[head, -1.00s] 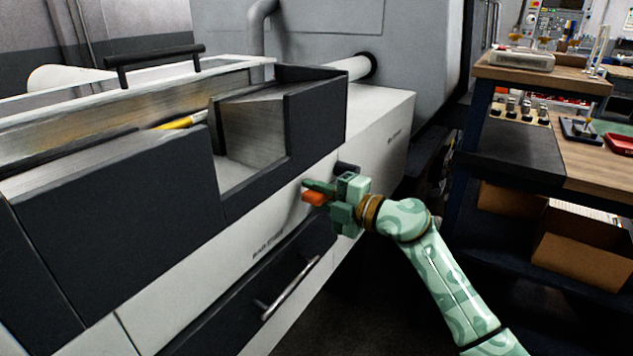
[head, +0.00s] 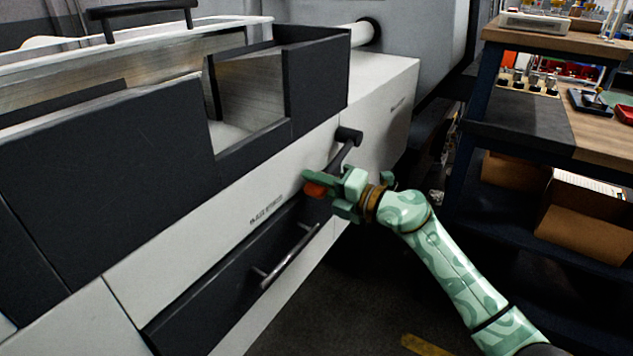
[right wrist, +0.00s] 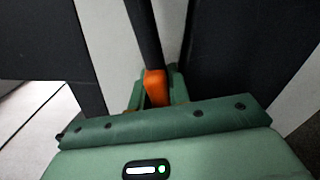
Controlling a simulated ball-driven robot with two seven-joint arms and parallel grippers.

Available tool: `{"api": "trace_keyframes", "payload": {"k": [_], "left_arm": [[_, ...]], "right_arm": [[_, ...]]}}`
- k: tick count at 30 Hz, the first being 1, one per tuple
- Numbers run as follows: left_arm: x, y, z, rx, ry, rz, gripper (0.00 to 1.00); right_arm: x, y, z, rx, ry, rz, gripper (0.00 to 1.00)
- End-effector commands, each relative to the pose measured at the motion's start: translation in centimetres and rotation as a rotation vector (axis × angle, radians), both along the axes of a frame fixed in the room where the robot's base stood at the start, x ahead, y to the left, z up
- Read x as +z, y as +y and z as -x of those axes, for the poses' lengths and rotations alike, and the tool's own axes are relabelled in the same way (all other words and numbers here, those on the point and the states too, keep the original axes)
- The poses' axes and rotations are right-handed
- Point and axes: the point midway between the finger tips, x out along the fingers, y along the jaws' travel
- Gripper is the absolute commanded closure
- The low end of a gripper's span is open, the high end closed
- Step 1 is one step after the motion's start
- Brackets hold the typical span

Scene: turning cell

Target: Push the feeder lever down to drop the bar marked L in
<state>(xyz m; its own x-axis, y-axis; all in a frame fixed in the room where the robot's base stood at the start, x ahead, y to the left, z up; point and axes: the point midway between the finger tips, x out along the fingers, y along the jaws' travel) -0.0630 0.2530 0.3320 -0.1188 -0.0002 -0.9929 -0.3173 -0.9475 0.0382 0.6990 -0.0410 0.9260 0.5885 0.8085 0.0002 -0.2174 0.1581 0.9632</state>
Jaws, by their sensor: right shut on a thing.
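The feeder lever (head: 347,150) is a black arm on a black pivot at the front of the feeder (head: 110,165). It slants down and left from the pivot to an orange end. My right gripper (head: 314,187) is shut on this orange end, low beside the white front panel. In the right wrist view the lever's black rod (right wrist: 144,35) runs down to the orange end (right wrist: 155,85) between my fingers. No bar and no L mark shows in the visible part of the feeder's trough (head: 165,88). My left gripper is out of view.
A drawer front with a metal handle (head: 287,257) lies below the lever. At right a bench (head: 525,135) carries small parts and a red tray (head: 624,114), with a cardboard box (head: 580,215) on its shelf. Floor between is clear.

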Motion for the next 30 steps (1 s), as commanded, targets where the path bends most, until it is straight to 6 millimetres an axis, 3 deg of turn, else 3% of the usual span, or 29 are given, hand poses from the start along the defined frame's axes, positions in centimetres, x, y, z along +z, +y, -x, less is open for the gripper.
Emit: {"api": "trace_keyframes", "payload": {"k": [5,6,8,23,26,30], "left_arm": [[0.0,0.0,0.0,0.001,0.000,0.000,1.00],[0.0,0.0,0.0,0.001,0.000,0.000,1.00],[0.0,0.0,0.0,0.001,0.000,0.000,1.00],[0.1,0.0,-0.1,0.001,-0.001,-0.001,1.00],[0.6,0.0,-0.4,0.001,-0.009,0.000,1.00],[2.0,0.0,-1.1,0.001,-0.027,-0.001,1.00]], "right_arm": [[-0.3,0.0,0.0,0.001,0.006,0.002,1.00],[-0.3,0.0,0.0,0.001,0.006,0.001,0.71],[-0.3,0.0,0.0,0.001,0.006,0.001,0.60],[-0.2,0.0,0.1,0.000,0.014,-0.001,0.60],[0.8,0.1,0.3,0.000,0.048,-0.029,0.60],[3.7,0.3,0.5,0.000,0.161,-0.118,0.60]]}}
